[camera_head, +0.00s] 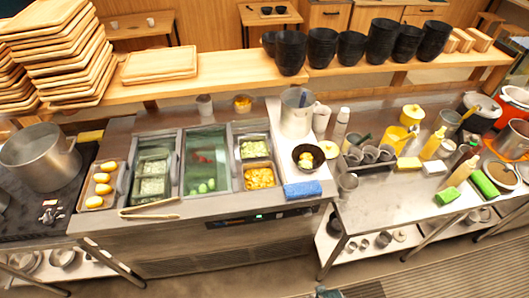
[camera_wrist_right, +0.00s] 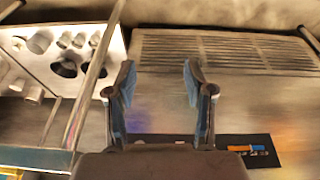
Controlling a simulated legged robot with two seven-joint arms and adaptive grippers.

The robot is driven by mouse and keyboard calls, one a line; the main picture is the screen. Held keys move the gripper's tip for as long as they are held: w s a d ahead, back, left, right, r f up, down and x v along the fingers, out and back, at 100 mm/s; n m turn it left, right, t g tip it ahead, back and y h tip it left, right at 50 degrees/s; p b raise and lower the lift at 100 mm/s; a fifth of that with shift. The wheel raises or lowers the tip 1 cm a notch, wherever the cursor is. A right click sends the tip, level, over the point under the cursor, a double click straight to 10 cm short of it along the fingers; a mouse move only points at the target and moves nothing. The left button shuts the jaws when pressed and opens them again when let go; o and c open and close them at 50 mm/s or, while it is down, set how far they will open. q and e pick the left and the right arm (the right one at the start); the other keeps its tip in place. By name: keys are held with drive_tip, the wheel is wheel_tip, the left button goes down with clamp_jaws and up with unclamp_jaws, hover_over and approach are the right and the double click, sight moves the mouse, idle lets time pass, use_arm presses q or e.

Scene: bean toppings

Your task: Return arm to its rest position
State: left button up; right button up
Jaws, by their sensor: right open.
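My right gripper (camera_wrist_right: 160,95) shows in the right wrist view with its two fingers spread apart and nothing between them. It faces the vented metal front (camera_wrist_right: 225,55) of the counter and touches nothing that I can see. In the head view, only a small dark piece shows at the bottom edge, and I cannot tell what it is. My left gripper is not in either view. The counter holds topping bins, including orange cubes (camera_head: 259,177), and a dark bowl (camera_head: 308,158) with yellow and pale food in it.
A large pot (camera_head: 42,158) stands at left. Black bowls (camera_head: 291,50) line the back shelf. The right table (camera_head: 385,205) is crowded at its back. The floor in front is clear.

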drive_tip(key=s+f+g+b, duration=0.1)
drive_tip(key=s+f, duration=0.3)
drive_tip(key=f, duration=0.7)
drive_tip(key=s+f+b, duration=0.1)
drive_tip(key=s+f, duration=0.3)
drive_tip(key=f, duration=0.7)
drive_tip(key=s+d+f+b, duration=0.1)
drive_tip(key=s+d+f, duration=0.2)
drive_tip(key=s+f, duration=0.6)
drive_tip(key=s, duration=0.4)
drive_tip(key=shift+d+f+g, duration=0.2)
drive_tip(key=shift+f+g, duration=0.15)
drive_tip(key=shift+g, duration=0.05)
